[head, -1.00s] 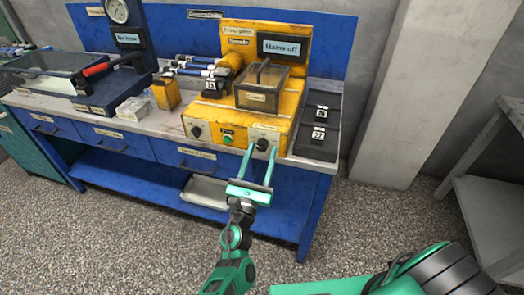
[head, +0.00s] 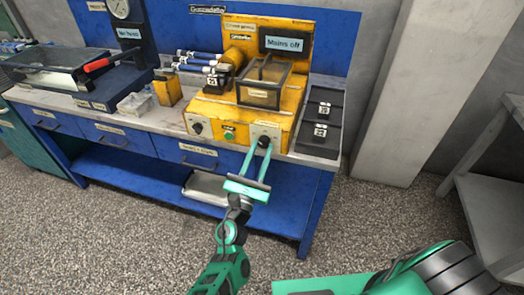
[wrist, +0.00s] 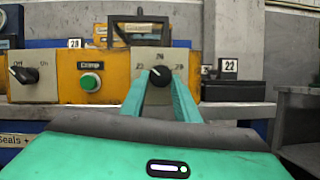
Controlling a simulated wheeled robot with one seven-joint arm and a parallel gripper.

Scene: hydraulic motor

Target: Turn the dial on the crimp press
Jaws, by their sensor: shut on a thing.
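The yellow crimp press (head: 240,112) stands on the blue workbench with a sign reading "Mains off" on its back panel. A black dial (head: 264,141) is on its right front plate, and it also shows in the wrist view (wrist: 161,76) with numbers around it. My gripper (head: 259,146) has its two green fingers closed on either side of this dial and shut on it. In the wrist view the fingertips (wrist: 160,82) touch the dial's sides. A second black dial (wrist: 24,73) is on the left plate, with a green button (wrist: 90,82) between them.
A clear-lidded box (head: 263,82) sits on the press. A black tray with number tags (head: 321,121) lies to its right. A lever device with a red handle (head: 97,65) stands at the left. The floor in front is clear.

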